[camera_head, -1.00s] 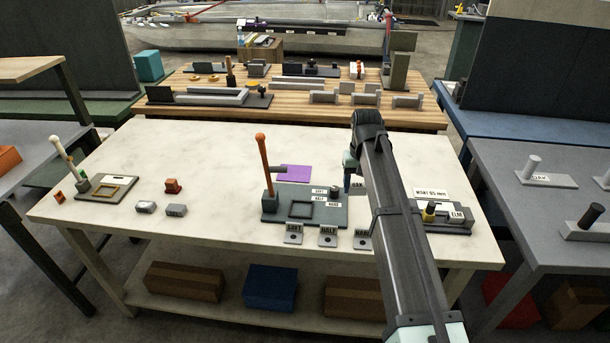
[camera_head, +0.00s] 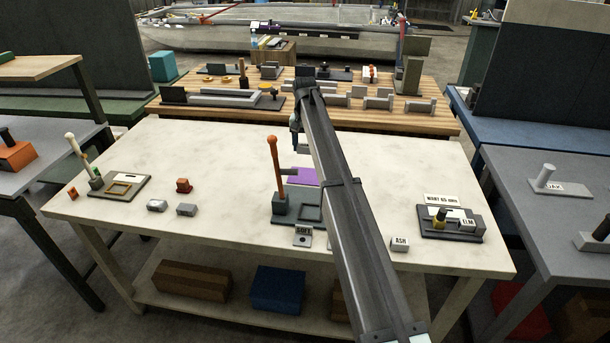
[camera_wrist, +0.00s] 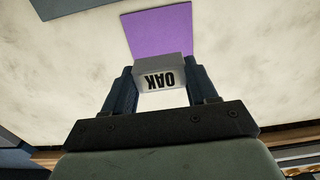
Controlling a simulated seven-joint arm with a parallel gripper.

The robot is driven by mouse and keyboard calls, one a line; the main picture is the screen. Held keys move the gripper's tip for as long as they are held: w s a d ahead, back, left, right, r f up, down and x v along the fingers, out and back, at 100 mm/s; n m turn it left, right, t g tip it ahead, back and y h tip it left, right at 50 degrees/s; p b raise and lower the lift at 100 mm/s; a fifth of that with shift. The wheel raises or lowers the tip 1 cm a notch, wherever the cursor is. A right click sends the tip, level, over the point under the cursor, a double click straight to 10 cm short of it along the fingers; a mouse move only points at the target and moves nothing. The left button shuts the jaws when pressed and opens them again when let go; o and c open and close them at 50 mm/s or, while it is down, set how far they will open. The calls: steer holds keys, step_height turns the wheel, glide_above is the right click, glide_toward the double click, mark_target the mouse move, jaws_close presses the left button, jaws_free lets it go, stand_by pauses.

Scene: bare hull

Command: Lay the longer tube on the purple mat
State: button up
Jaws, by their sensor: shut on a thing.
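In the head view my gripper (camera_head: 296,142) hangs above the table behind the mat (camera_head: 304,176), whose right part my arm covers. I cannot make out a tube clearly. An orange upright rod (camera_head: 276,165) stands on a grey fixture left of the mat.
The grey fixture (camera_head: 281,209) stands in front of the mat, partly behind my arm. An ASH block (camera_head: 400,244) and a fixture with an ELM block (camera_head: 467,225) are to the right. A pale rod (camera_head: 75,148) leans at the left. The table's back left is clear.

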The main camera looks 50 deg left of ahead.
mark_target(305, 175)
steer(key=shift+f, duration=4.95)
steer(key=shift+f, duration=0.15)
steer(key=o, duration=1)
steer(key=shift+o, duration=0.2)
step_height(305, 175, up, 12)
steer(key=shift+r, duration=0.15)
